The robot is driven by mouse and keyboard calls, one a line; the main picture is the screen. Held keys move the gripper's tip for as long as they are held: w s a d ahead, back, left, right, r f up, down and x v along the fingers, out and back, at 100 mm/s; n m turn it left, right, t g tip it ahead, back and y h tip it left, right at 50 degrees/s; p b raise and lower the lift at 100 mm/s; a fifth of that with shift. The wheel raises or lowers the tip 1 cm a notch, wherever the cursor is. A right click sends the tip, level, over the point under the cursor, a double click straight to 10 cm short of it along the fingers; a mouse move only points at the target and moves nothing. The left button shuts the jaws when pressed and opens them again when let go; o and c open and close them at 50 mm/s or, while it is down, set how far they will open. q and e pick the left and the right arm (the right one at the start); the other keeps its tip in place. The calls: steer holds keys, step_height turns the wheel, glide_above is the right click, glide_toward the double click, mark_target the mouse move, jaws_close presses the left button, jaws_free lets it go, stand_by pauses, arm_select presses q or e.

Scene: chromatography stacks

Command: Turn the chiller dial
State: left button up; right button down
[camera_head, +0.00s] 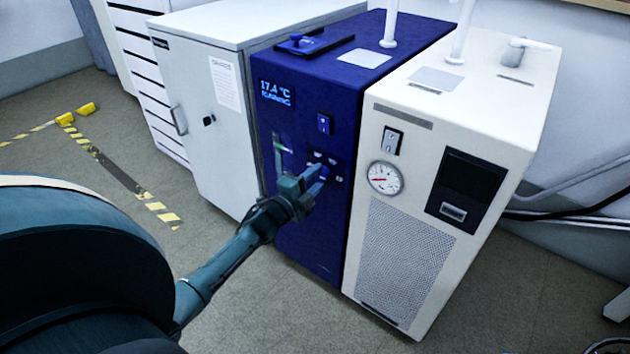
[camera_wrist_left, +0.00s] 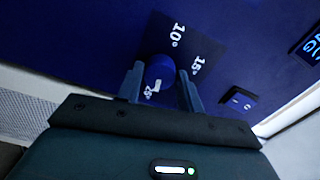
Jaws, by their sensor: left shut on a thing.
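The dark blue chiller (camera_head: 305,235) stands between a grey cabinet and a white unit. Its display (camera_head: 275,92) reads 17.4 °C and RUNNING. In the left wrist view, the round blue dial (camera_wrist_left: 160,70) sits on a dark plate marked 10°, 15° and 25°. A white mark on the dial shows close to the 25° label; its exact pointing is hard to tell. My left gripper (camera_head: 318,177) is at the chiller's front, its fingers on either side of the dial, shut on it. The gripper hides most of the dial in the head view. My right gripper is out of view.
A rocker switch (camera_head: 324,124) sits above the dial. The white unit (camera_head: 480,110) with a round gauge (camera_head: 385,178) stands close on the right, the grey cabinet (camera_head: 215,150) on the left. The floor in front is clear, with yellow-black tape (camera_head: 120,178) at left.

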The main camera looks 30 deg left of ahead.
arm_select(q)
steer(key=shift+m, duration=1)
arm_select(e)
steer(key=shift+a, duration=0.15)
arm_select(q)
steer(key=o, duration=1)
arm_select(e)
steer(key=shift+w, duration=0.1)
arm_select(q)
steer(key=shift+s, duration=0.6)
steer(key=s, duration=0.4)
steer(key=s+p, duration=0.1)
steer(key=s, duration=0.3)
steer(key=s+a+p, duration=0.1)
steer(key=s, duration=0.3)
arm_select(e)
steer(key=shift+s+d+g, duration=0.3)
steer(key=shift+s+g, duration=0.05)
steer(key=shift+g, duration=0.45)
arm_select(q)
steer(key=shift+r, duration=0.1)
